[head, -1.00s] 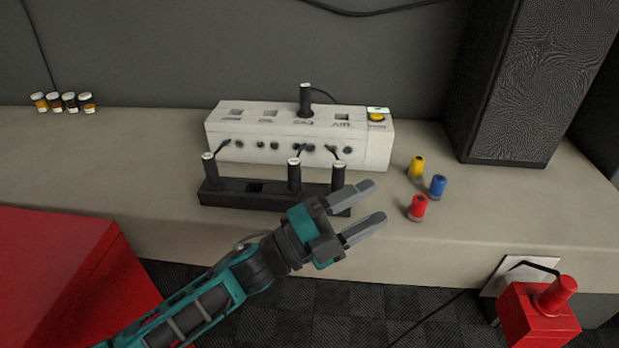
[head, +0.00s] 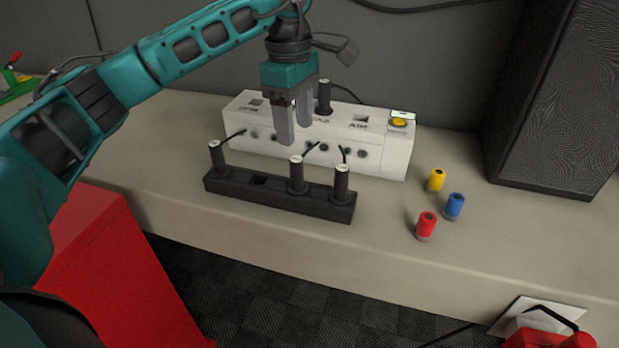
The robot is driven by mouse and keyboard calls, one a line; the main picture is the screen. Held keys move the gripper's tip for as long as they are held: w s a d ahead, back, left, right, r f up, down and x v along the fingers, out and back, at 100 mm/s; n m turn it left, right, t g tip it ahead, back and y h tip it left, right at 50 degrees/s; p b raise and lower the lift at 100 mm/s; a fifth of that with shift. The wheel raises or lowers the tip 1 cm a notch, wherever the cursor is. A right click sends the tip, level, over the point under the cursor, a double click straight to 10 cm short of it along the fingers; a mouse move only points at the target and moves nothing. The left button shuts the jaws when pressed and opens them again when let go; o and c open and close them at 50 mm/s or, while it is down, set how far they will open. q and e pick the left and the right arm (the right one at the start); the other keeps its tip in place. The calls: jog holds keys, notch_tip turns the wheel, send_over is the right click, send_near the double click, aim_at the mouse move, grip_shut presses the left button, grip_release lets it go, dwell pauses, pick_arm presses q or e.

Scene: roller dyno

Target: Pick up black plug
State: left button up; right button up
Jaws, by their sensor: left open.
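Three black plugs stand upright in a black holder (head: 230,185): one at its left end (head: 217,157), one right of its middle (head: 297,178) and one at its right end (head: 341,184). The holder has an open slot between the left and middle plugs. Another black plug (head: 324,96) stands upright in the top of the white socket box (head: 396,150), partly hidden by my gripper.
Yellow (head: 436,180), blue (head: 453,206) and red (head: 426,225) cylinders stand on the bench (head: 490,235) to the right. A tall dark speaker-like box (head: 550,100) stands behind them. A red block (head: 110,265) is at the lower left.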

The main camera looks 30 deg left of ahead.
aim_at(297, 172)
pick_arm(q)
jog(key=shift+a+r+y, duration=0.3)
jog(key=shift+a, duration=0.25)
jog(key=shift+a+f, duration=0.15)
jog(key=shift+f, duration=0.25)
notch_tip(297, 172, down, 6)
jog(key=shift+f, duration=0.2)
jog(key=shift+w+d+f+p, duration=0.1)
jog(key=shift+w+d+f, duration=0.05)
jog(key=shift+f, duration=0.75)
jog(key=shift+w+d+f+p, duration=0.1)
jog(key=shift+w+f, duration=0.05)
jog(key=shift+f, duration=0.8)
jog(key=shift+w+d+f+p, duration=0.1)
jog(key=shift+w+d+f, duration=0.05)
jog(key=shift+f, duration=0.75)
jog(key=shift+c, duration=0.2)
grip_shut()
